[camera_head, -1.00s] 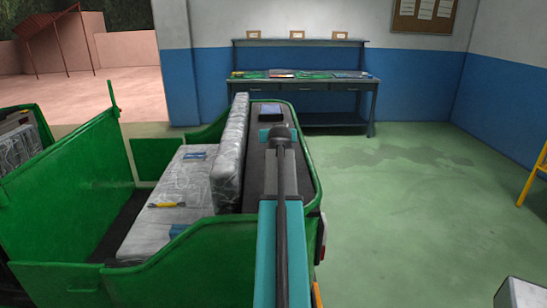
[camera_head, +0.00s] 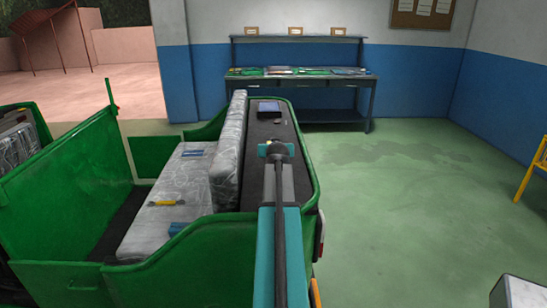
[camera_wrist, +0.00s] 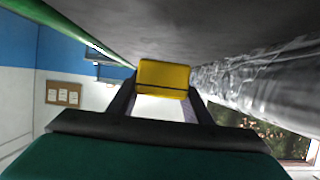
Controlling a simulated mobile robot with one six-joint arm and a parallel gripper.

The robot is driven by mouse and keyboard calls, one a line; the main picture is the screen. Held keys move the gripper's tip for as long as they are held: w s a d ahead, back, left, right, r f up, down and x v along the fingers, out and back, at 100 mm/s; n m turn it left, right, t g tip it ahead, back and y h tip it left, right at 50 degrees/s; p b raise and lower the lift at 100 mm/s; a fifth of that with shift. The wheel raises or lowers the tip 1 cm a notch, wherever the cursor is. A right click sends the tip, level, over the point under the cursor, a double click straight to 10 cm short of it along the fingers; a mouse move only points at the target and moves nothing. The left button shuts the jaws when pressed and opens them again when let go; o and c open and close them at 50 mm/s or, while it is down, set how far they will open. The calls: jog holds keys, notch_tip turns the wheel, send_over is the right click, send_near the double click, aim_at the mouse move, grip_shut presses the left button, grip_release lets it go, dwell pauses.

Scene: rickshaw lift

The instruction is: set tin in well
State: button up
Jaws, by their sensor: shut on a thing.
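A yellow tin (camera_wrist: 163,78) shows between the fingers of my gripper (camera_wrist: 160,95) in the wrist view, which looks upside down. My gripper is shut on the tin. The well (camera_head: 301,188) is the long dark-floored space behind the seat back of the green rickshaw. Its grey floor fills the top of the wrist view (camera_wrist: 200,25). In the head view my arm reaches over the well and hides the tin and the fingers. I cannot tell whether the tin touches the well floor.
The wrapped seat back (camera_head: 229,150) walls the well on the left, and a green rim (camera_head: 312,165) on the right. A dark blue box (camera_head: 268,108) and a small dark item (camera_head: 277,121) lie at its far end. A workbench (camera_head: 300,80) stands beyond.

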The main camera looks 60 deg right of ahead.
jog(key=shift+f, duration=0.1)
jog(key=shift+f+p, duration=0.4)
jog(key=shift+f, duration=1.35)
jog(key=shift+f, duration=0.2)
jog(key=o, duration=1.2)
jog(key=shift+r, duration=0.25)
jog(key=shift+v, duration=0.85)
jog(key=shift+b+v, duration=1.1)
jog(key=shift+v, duration=4.05)
